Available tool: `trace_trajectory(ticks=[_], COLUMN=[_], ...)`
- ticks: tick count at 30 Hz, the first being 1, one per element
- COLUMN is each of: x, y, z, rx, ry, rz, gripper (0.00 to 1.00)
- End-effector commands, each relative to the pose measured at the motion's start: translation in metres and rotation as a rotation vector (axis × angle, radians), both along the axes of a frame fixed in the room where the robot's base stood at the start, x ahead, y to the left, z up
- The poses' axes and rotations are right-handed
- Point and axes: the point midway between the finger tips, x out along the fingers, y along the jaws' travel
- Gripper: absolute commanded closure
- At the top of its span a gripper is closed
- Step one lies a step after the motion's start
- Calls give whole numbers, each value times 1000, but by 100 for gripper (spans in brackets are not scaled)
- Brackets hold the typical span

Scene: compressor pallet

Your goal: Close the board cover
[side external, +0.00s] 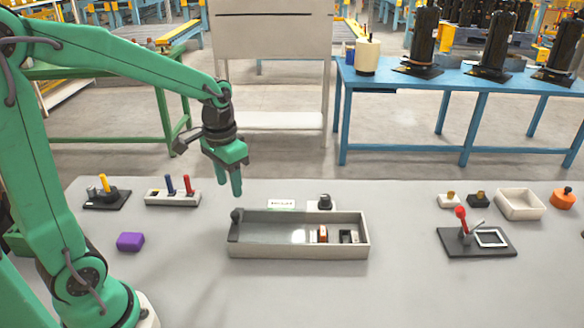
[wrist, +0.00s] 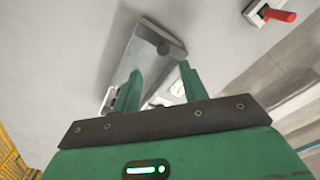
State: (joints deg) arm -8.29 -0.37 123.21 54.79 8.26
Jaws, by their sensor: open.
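A long, shallow grey box (side external: 300,251) lies on the table in the middle of the side external view. A dark knob (side external: 237,215) stands at its left end, by a grey panel over the left part; I cannot tell how far this cover reaches. A red-and-white part (side external: 322,234) and a dark part (side external: 348,237) show at the right end. My gripper (side external: 231,188) is open and empty, pointing down above the box's left end, apart from the knob. In the wrist view the box (wrist: 127,55) and knob (wrist: 163,48) lie beyond my fingers (wrist: 159,72).
Behind the box are a small labelled plate (side external: 281,204) and a black dial (side external: 325,202). A purple block (side external: 130,242) and a holder with colored pegs (side external: 173,198) are left. A red-handled lever fixture (side external: 477,240) and white tray (side external: 519,205) are right. The front table is clear.

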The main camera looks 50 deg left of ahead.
Motion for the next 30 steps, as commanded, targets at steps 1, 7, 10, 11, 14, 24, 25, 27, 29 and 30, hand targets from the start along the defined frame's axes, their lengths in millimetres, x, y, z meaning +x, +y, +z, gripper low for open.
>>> trace_trajectory(ticks=[1,7,10,11,14,24,25,27,29,30], x=[3,8,9,9,9,8,8,8,8,8], y=[2,6,6,6,6,6,6,6,6,6], z=[-5,-14,-14,-14,-15,-40,-43,-52,-60,-65], rx=[-2,-6,-6,-6,-6,-7,-7,-7,-7,-7], ry=[15,41,42,42,42,45,45,46,45,45], rz=[1,-1,-1,-1,-1,-1,-1,-1,-1,-1], gripper=[57,57,57,57,57,57,57,57,57,57])
